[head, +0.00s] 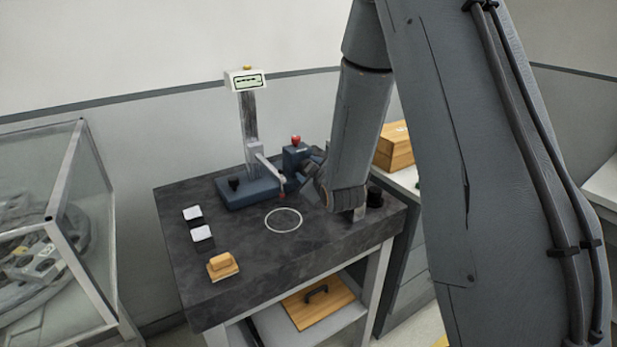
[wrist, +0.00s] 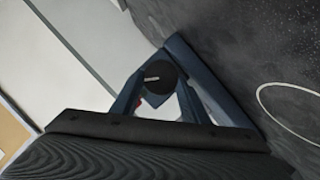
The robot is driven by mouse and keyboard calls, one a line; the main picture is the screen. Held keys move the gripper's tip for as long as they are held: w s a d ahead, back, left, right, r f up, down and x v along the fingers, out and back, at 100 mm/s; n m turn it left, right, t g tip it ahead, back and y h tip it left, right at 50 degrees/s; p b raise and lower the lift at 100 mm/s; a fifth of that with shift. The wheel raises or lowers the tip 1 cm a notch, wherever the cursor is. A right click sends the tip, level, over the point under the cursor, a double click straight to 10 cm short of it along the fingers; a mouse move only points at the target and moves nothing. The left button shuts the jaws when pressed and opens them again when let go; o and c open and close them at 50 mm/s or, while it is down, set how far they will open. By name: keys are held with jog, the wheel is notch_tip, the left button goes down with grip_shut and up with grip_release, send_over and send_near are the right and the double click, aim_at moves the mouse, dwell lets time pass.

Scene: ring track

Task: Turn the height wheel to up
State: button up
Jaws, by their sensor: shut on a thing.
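The height wheel, a dark round knob with a short white mark (wrist: 158,77), shows in the wrist view between the dark blue fingers of my gripper (wrist: 157,92). The fingers are shut on it from both sides. In the head view my gripper (head: 311,183) is low over the back right of the dark table, beside a small blue box with a red knob (head: 295,156). My arm and gripper hide the wheel there. A gauge stand (head: 250,120) with a grey column, a blue base and a small display (head: 246,81) stands left of the gripper. The display text is too small to read.
The dark table (head: 185,270) carries a white ring mark (head: 284,220), two small pale-topped blocks (head: 202,234) and a wooden block (head: 222,265). A black cylinder (head: 375,196) stands near its right edge. A glass case (head: 60,220) stands left, a wooden box (head: 394,147) right.

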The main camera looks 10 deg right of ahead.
jog(key=n+b, duration=0.1)
jog(key=b, duration=0.1)
jog(key=n+t+h+b, duration=0.1)
jog(key=n, duration=0.1)
jog(key=shift+a+f+b, duration=0.2)
jog(key=shift+f+b, duration=0.2)
jog(key=shift+n+t+h+b, duration=0.5)
jog(key=shift+n+t+b, duration=0.1)
jog(key=shift+n+b, duration=0.55)
jog(key=shift+s, duration=0.1)
jog(key=o, duration=1.1)
jog(key=shift+s+a+r+b, duration=0.1)
jog(key=shift+s+r+b, duration=0.05)
jog(key=shift+s, duration=1.15)
jog(key=shift+s+a+r+b, duration=0.1)
jog(key=shift+s+r+b, duration=0.05)
jog(key=shift+s, duration=1.1)
jog(key=shift+s+a+r+b, duration=0.1)
jog(key=shift+s+r+b, duration=0.05)
jog(key=shift+s, duration=1.15)
